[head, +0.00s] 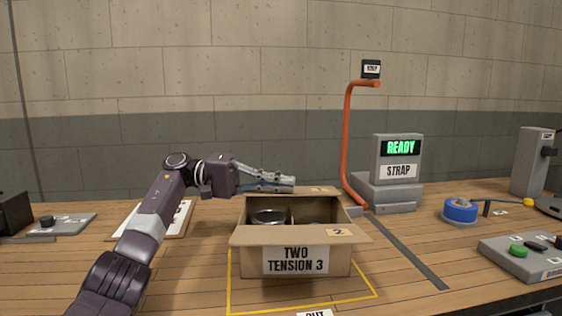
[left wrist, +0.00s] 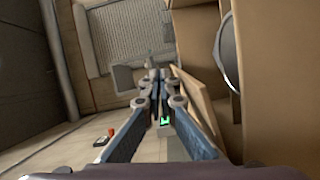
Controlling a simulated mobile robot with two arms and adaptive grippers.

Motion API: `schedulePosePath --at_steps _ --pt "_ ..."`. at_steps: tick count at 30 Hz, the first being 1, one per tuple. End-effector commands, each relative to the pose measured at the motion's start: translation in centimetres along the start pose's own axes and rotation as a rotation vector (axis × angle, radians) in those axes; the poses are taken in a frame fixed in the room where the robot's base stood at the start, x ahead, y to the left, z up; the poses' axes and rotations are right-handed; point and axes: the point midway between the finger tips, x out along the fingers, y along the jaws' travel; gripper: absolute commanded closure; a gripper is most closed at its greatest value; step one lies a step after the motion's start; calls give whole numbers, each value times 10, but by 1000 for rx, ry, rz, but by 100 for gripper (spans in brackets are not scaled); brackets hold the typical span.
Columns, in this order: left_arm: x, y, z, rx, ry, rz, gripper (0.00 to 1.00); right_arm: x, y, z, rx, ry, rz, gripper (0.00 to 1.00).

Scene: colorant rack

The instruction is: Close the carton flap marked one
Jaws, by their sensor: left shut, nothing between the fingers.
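The open cardboard carton (head: 340,262) stands on the wooden table, with a label reading "TWO TENSION 3" on its front. Its far flap (head: 318,190) carries a small tag too small to read surely, and lies folded outward at the back. The near flap (head: 270,236), tagged 2, is folded outward at the front. My left gripper (head: 293,182) is shut and empty at the carton's far edge, beside the far flap; contact cannot be told. In the left wrist view the shut gripper (left wrist: 153,72) reaches past a cardboard flap (left wrist: 196,100) on its right. My right gripper is out of view.
A round metal item (head: 268,217) sits inside the carton. An orange post (head: 347,140) and a grey machine (head: 397,160) showing "READY" and "STRAP" stand behind right. Blue tape (head: 459,210) and a button box (head: 525,256) are at right. Yellow lines surround the carton.

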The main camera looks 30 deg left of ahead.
Motion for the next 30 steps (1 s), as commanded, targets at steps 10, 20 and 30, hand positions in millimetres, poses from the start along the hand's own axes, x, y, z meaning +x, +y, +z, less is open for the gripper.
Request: schedulePosePath --at_steps 10,20,30 --pt "0 -10 -1 100 -1 -26 100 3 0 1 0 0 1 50" --pt "0 -10 -2 110 0 -28 100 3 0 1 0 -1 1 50" --pt "2 -3 0 113 -1 -27 100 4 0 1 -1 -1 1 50"
